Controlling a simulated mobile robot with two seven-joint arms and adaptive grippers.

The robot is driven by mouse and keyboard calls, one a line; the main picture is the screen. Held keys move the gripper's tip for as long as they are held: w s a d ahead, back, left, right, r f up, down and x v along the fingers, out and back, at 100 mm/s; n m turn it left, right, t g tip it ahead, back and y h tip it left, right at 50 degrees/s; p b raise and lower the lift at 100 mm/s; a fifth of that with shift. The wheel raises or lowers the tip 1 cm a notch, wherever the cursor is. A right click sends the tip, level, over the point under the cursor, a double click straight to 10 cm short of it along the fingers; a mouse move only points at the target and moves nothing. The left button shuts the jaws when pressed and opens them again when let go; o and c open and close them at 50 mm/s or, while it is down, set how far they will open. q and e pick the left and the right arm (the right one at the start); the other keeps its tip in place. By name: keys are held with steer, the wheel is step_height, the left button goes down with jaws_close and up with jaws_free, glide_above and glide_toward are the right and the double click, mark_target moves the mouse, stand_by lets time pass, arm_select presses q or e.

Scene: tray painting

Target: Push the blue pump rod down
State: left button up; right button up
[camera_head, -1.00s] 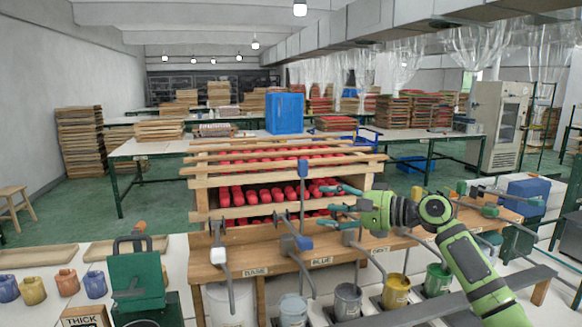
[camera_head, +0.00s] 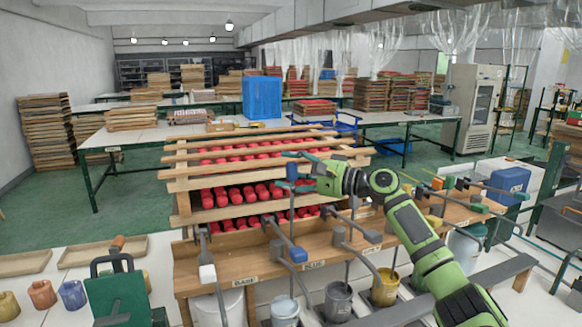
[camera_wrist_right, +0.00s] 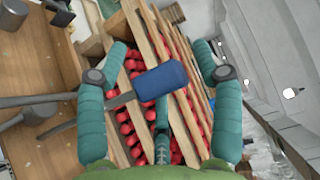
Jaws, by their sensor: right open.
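The blue pump rod rises upright from the pump bench, with a blue block-shaped handle (camera_head: 292,172) at its top. My right gripper (camera_head: 294,170) is open at this handle. In the right wrist view, the handle (camera_wrist_right: 161,80) lies between the spread teal fingers of the right gripper (camera_wrist_right: 163,82). Gaps show on both sides, and the fingers are not closed on it. A lower blue block (camera_head: 298,254) sits on a grey arm near the bench front. My left gripper is not in view.
The wooden pump bench (camera_head: 245,270) carries several grey pump arms. Paint buckets, one grey (camera_head: 338,300) and one yellow (camera_head: 385,290), stand below its front. A wooden rack (camera_head: 185,186) with red items stands behind. A green box (camera_head: 118,297) is at the left.

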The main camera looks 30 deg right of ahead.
steer(key=shift+s, duration=0.15)
steer(key=c, duration=0.4)
jaws_close()
steer(key=shift+f, duration=0.2)
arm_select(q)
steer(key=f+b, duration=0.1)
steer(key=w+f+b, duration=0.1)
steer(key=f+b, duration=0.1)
arm_select(e)
step_height(320, 180, down, 3)
steer(key=shift+f, duration=0.2)
